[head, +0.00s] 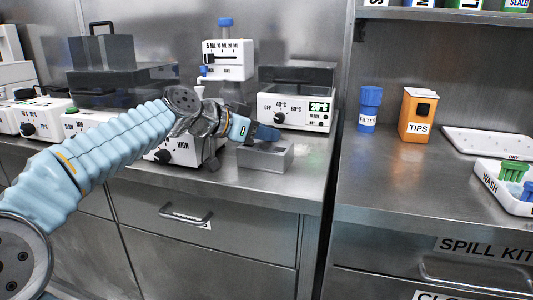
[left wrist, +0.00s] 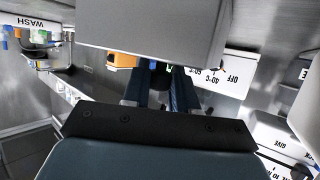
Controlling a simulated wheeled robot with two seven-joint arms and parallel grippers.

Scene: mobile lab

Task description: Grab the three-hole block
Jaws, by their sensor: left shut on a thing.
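A grey metal block (head: 265,158) sits on the steel counter near its front right edge. Dark patches show on its top, but I cannot count its holes. My left gripper (head: 265,133) is at the top of the block, coming in from the left, with its dark blue fingers shut on it. In the left wrist view the block (left wrist: 150,28) fills the upper middle and hides the tips of my left gripper (left wrist: 160,88). My right gripper is not in view.
A white water bath with a temperature display (head: 296,108) stands behind the block. A dispenser with a blue cap (head: 227,60) stands behind my arm. On the right counter are a blue filter bottle (head: 369,110), an orange tips box (head: 417,112) and a wash tray (head: 490,178).

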